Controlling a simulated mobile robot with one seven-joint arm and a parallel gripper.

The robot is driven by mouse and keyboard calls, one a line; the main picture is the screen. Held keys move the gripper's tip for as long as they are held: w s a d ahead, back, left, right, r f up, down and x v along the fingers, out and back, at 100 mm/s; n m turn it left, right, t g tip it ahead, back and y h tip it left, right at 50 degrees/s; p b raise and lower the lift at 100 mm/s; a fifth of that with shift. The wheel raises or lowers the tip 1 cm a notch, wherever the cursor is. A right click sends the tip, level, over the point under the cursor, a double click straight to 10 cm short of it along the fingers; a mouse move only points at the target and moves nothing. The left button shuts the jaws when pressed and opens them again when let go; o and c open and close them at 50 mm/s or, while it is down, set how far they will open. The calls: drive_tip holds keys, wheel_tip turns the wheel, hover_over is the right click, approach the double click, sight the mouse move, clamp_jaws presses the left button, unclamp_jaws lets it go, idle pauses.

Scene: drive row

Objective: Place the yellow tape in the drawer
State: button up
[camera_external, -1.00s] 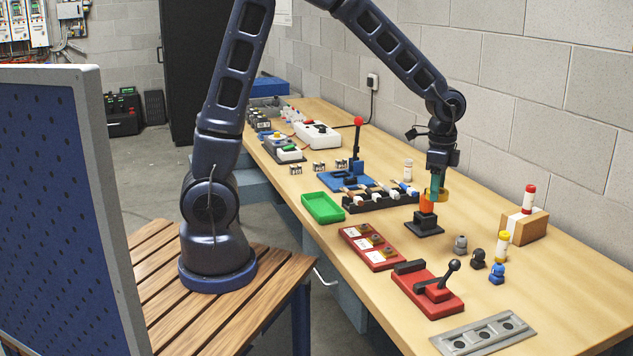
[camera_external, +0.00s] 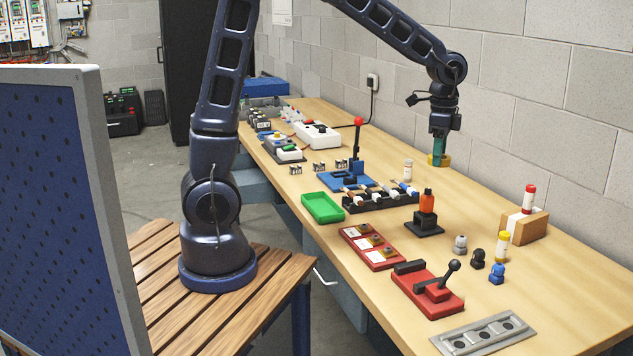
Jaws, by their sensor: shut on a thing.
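The yellow tape (camera_external: 446,160) is a ring held at the tip of my gripper (camera_external: 438,156). My gripper points straight down and is shut on it. The tape is up in the air, apart from the orange post on its black base (camera_external: 425,218), which stands below and to the left in the picture. The bench has a drawer front with a silver handle (camera_external: 325,277) below its near edge. I see no open drawer interior in this view.
A green tray (camera_external: 322,208), a blue lever base (camera_external: 346,180) and a black rack (camera_external: 380,196) stand mid-bench. A red lever unit (camera_external: 428,291) and a grey plate (camera_external: 484,334) lie toward the front. A wooden block (camera_external: 526,226) stands right.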

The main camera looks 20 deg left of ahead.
drive_tip(key=w+a+n, duration=0.3)
drive_tip(key=w+a, duration=0.4)
drive_tip(key=w, duration=0.4)
drive_tip(key=w+a+n, duration=0.2)
drive_tip(key=w+a, duration=0.5)
drive_tip(key=w, duration=0.4)
drive_tip(key=w+a+n, duration=0.2)
drive_tip(key=w+a, duration=0.4)
drive_tip(key=a, duration=0.5)
drive_tip(key=w+a+n, duration=0.3)
drive_tip(key=w+a, duration=0.3)
drive_tip(key=a, duration=0.5)
drive_tip(key=w+a+n, duration=0.2)
drive_tip(key=w+a, duration=0.3)
drive_tip(key=a, duration=0.6)
drive_tip(key=s+a+n, duration=0.3)
drive_tip(key=a+n, duration=0.1)
drive_tip(key=a, duration=1.8)
drive_tip(key=s+a+n, duration=0.3)
drive_tip(key=a, duration=1.8)
drive_tip(key=f, duration=3.9)
drive_tip(key=shift+w, duration=0.3)
drive_tip(key=shift+f, duration=0.1)
